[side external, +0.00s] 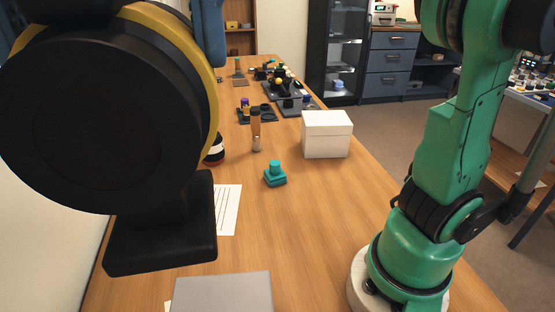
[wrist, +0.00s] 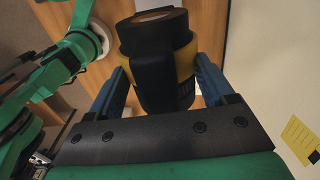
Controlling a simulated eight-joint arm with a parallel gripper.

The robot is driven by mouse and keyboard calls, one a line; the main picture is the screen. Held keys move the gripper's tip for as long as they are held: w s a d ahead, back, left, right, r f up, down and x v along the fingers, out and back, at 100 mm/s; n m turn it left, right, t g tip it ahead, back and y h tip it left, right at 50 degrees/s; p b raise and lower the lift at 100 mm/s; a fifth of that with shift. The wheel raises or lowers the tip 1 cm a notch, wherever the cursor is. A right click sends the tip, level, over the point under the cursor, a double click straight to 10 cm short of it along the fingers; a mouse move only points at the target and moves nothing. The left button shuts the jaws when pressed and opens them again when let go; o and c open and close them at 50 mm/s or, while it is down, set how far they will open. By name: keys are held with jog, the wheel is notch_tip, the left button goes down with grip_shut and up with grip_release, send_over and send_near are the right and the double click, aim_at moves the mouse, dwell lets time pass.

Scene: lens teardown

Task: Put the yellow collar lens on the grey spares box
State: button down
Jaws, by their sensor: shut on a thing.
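The yellow collar lens (side external: 108,125) is large and close to the camera in the side view, with a black barrel, a yellow ring and a black foot hanging below it. It also shows in the wrist view (wrist: 186,62). My gripper (wrist: 161,68) is shut on it, with one blue finger on each side of the barrel. The lens is held up; how far above the table is hard to tell. The grey spares box (side external: 222,293) is at the bottom edge of the side view, partly cut off. It lies below and slightly right of the lens foot in the picture.
On the wooden table, a white box (side external: 327,135), a teal knobbed piece (side external: 275,176) and a brown-topped cylinder (side external: 256,128) stand farther back. A paper sheet (side external: 228,210) lies partly behind the lens. Dark trays with small parts fill the far end. The table's middle right is clear.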

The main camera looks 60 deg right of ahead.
notch_tip(320, 180, down, 19)
jog(key=shift+f, duration=0.2)
dwell(0.5)
jog(key=shift+f, duration=0.1)
grip_release()
